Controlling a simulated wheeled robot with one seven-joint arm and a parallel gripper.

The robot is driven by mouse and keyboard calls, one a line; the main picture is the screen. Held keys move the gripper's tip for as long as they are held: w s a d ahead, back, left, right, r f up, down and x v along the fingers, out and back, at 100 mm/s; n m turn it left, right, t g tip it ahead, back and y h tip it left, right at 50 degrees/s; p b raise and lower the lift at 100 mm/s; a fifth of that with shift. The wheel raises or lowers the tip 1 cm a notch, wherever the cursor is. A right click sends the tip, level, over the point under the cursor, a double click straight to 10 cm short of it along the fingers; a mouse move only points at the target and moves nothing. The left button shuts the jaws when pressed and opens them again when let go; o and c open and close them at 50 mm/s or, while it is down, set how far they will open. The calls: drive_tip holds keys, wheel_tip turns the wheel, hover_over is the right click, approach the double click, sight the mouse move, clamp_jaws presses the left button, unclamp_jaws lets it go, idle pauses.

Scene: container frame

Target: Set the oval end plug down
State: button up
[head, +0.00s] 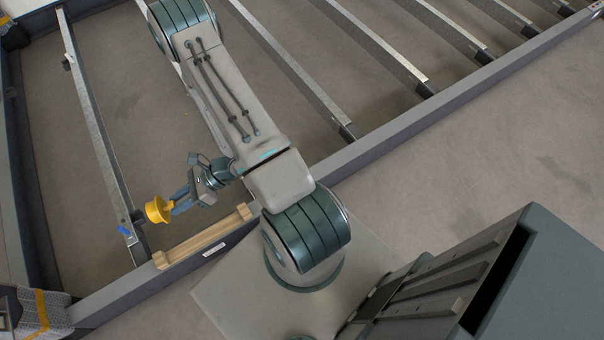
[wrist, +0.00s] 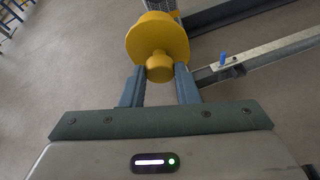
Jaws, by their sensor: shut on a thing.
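The oval end plug (head: 156,210) is yellow, with a wide flange and a narrower stub. In the head view it is at the lower left, held at the tips of my gripper (head: 181,205). In the wrist view the plug (wrist: 158,40) is at top centre, its stub between the two blue-grey fingers of my gripper (wrist: 160,84). The gripper is shut on the stub. The plug appears held above the floor inside the frame, beside a metal crossbar (head: 100,145). Its exact height is hard to tell.
A wooden bar (head: 205,236) lies along the grey frame's near beam (head: 420,118), close to my gripper. A blue piece (head: 124,231) sits on the crossbar's near end; it also shows in the wrist view (wrist: 223,58). Several other crossbars span the frame. Bare floor (head: 520,170) lies outside, at right.

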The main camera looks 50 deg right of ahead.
drive_tip(key=s+d+f+n+g+h+b, duration=0.1)
drive_tip(key=s+f+n+g+b, duration=0.2)
drive_tip(key=s+f+n+g, duration=0.55)
drive_tip(key=s+d+f+n+g+h+b, duration=0.15)
drive_tip(key=s+f+n+g+b, duration=0.3)
drive_tip(key=s, duration=0.75)
drive_tip(key=s+d+f+n+g+h+b, duration=0.5)
drive_tip(key=d+f+n+h, duration=0.2)
drive_tip(key=d+n+h, duration=0.4)
drive_tip(key=w+d+f+n+t+h+b, duration=0.55)
drive_tip(key=d+n+h, duration=0.25)
drive_tip(key=d+h, duration=0.2)
drive_tip(key=w+d+f+n+t+h+b, duration=0.1)
drive_tip(key=w+d+f+n+t+b, duration=0.1)
drive_tip(key=w+f, duration=0.2)
drive_tip(key=w+d+f+n+t+h+b, duration=0.1)
drive_tip(key=w+d+f+n+t+b, duration=0.1)
drive_tip(key=w, duration=0.6)
drive_tip(key=w+d+f+n+t+h+b, duration=0.1)
drive_tip(key=w+d+f+n+t+b, duration=0.1)
drive_tip(key=w, duration=0.5)
wheel_tip(320, 180, down, 4)
drive_tip(key=shift+d+r+n+t+b, duration=0.1)
drive_tip(key=shift+n+t+b, duration=0.25)
drive_tip(key=shift+n+b, duration=0.45)
drive_tip(key=shift+w+f+b, duration=0.1)
drive_tip(key=shift+f+b, duration=1.1)
drive_tip(key=shift+f, duration=0.75)
drive_tip(key=shift+f, duration=0.1)
